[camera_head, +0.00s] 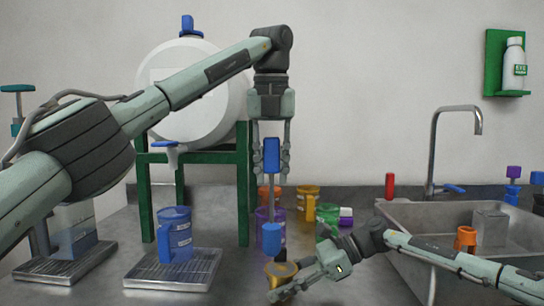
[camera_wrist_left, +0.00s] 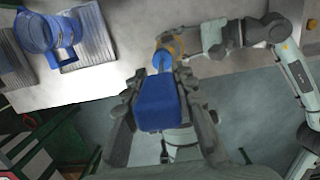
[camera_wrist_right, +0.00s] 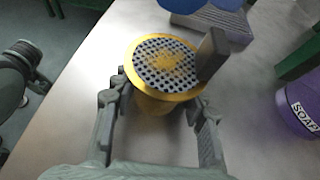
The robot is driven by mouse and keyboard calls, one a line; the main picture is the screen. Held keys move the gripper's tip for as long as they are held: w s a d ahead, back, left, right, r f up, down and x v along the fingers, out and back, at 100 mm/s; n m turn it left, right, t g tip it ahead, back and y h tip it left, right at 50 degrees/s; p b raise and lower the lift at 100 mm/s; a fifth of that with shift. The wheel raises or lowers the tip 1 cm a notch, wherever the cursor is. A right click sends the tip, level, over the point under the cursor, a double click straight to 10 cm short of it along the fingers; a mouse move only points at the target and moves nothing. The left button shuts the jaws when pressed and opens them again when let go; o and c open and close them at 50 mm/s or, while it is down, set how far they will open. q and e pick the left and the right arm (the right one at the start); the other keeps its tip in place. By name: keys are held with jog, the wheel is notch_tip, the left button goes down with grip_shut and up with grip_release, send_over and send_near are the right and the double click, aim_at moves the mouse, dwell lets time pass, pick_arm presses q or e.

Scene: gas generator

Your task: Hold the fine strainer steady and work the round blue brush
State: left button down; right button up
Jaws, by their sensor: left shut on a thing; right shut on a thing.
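My left gripper (camera_head: 271,165) points down, shut on the blue handle of the round brush (camera_head: 271,155). The brush hangs upright, its round blue head (camera_head: 271,238) low, appearing just above the strainer in the head view. In the left wrist view the blue handle (camera_wrist_left: 160,105) fills the jaws and the head overlaps the strainer's yellow rim. My right gripper (camera_head: 290,286) is shut on the fine strainer (camera_head: 281,269). In the right wrist view the strainer (camera_wrist_right: 165,66) shows a yellow rim, dark holes and yellowish residue at its middle. Brush contact with the mesh cannot be told.
A blue jug (camera_head: 174,236) stands on a drip tray (camera_head: 145,279) at left, below a white tank (camera_head: 196,85) on a green frame. Purple, orange and yellow containers stand behind the brush. A sink (camera_head: 400,222) is at right. Bare counter lies at front.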

pick_arm(q)
notch_tip(320, 180, down, 2)
jog(key=shift+f, duration=0.25)
jog(key=shift+d+f, duration=0.55)
jog(key=shift+d, duration=0.35)
jog(key=shift+a, duration=0.85)
jog(key=shift+a+r, duration=0.1)
jog(key=shift+r, duration=3.95)
